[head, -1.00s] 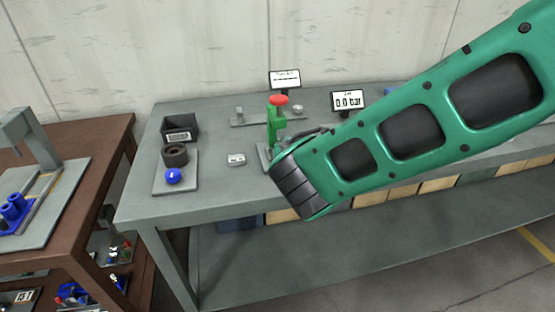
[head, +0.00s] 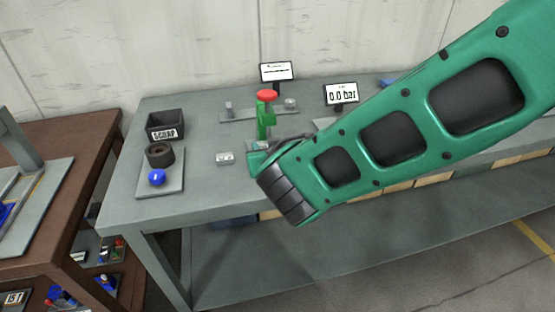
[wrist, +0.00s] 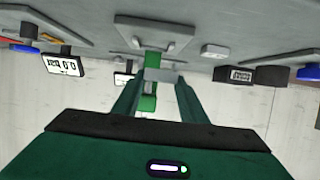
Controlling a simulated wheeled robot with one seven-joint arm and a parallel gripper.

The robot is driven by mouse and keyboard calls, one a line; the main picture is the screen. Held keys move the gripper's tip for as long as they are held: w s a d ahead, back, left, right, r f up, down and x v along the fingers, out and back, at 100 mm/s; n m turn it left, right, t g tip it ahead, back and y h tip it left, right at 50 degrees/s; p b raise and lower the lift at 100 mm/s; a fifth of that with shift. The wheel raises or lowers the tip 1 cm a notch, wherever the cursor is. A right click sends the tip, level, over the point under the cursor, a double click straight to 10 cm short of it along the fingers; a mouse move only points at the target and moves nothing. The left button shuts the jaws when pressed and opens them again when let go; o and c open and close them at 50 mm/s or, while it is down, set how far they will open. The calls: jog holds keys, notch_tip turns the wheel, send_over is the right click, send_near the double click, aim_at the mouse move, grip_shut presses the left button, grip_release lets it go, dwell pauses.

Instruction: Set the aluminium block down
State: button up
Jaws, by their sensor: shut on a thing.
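My gripper (wrist: 159,80) is shut on a pale grey aluminium block (wrist: 160,75), which sits between its fingertips in the wrist view. The green screw jack (wrist: 152,58) stands just beyond the block there. Whether the block touches the jack or a surface, I cannot tell. In the head view the jack (head: 265,121) with its red top (head: 267,95) rises behind my arm, which hides its lower part and most of the gripper. A second small light-grey block (head: 224,158) lies on the grey bench (head: 205,193), left of the jack; it also shows in the wrist view (wrist: 213,51).
A black scrap bin (head: 165,125) stands at the back left. A plate (head: 173,187) holds a dark ring (head: 160,155) and a blue ball (head: 157,177). Two displays, one reading 0.0 bar (head: 340,94), stand at the back. The front left of the bench is clear.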

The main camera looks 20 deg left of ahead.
jog(key=shift+w+d+f, duration=0.65)
jog(key=shift+w, duration=0.2)
jog(key=shift+f, duration=1.95)
jog(key=shift+f, duration=0.15)
jog(key=o, duration=1.1)
jog(key=shift+s+d+r, duration=0.1)
jog(key=shift+s+r, duration=0.05)
jog(key=shift+r, duration=0.1)
jog(key=v, duration=1.1)
jog(key=shift+s+d+r, duration=0.1)
jog(key=shift+s+d, duration=0.05)
jog(key=shift+s, duration=0.1)
